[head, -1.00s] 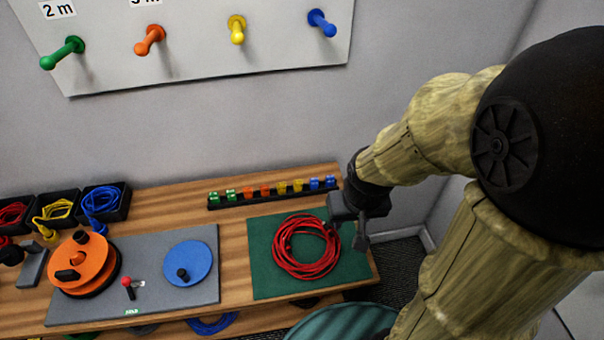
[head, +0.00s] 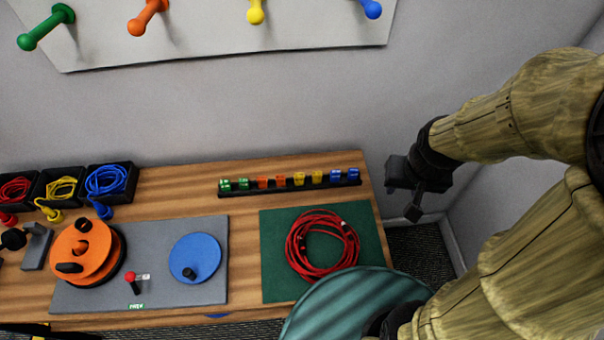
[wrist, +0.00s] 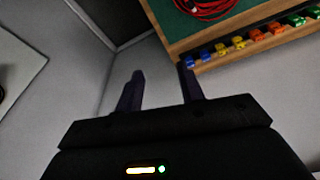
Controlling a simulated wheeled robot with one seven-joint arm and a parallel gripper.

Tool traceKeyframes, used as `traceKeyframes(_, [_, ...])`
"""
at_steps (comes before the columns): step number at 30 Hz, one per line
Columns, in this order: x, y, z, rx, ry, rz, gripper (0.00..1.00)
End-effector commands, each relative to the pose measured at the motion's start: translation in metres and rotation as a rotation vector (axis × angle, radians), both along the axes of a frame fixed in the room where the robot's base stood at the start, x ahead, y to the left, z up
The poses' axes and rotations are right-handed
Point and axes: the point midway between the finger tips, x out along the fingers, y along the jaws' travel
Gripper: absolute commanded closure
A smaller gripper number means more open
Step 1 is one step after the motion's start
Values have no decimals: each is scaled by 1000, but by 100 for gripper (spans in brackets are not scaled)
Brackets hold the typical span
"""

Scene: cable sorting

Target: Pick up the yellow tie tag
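Two yellow tie tags (head: 309,178) sit side by side on a black rack (head: 246,191) along the back of the wooden bench, between orange and blue tags. They also show in the wrist view (wrist: 230,45), at upper right beyond my fingers. My gripper (head: 414,209) is in the air to the right of the rack, past the bench's right end. In the wrist view my gripper (wrist: 161,82) has its two fingers apart with nothing between them.
Green, orange and blue tags share the rack. A red cable coil (head: 297,262) lies on a green mat (head: 275,228) in front. A teal round surface (head: 345,305) overlaps the mat's front edge. The wall with pegs (head: 256,12) stands behind.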

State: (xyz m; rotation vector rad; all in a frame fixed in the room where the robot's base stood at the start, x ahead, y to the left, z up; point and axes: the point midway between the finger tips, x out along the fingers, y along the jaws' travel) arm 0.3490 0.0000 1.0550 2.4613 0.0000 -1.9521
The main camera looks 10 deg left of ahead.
Motion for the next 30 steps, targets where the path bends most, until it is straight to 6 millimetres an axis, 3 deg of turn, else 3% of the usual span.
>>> traceKeyframes(8, [2, 1, 1, 0, 1, 3, 62])
traceKeyframes(14, [35, 23, 3, 4, 32, 38, 62])
traceKeyframes(20, [94, 83, -3, 4, 98, 117, 62])
traceKeyframes(24, [128, 138, -18, -2, 147, 172, 62])
traceKeyframes(30, [154, 214, -47, -20, 208, 233, 62])
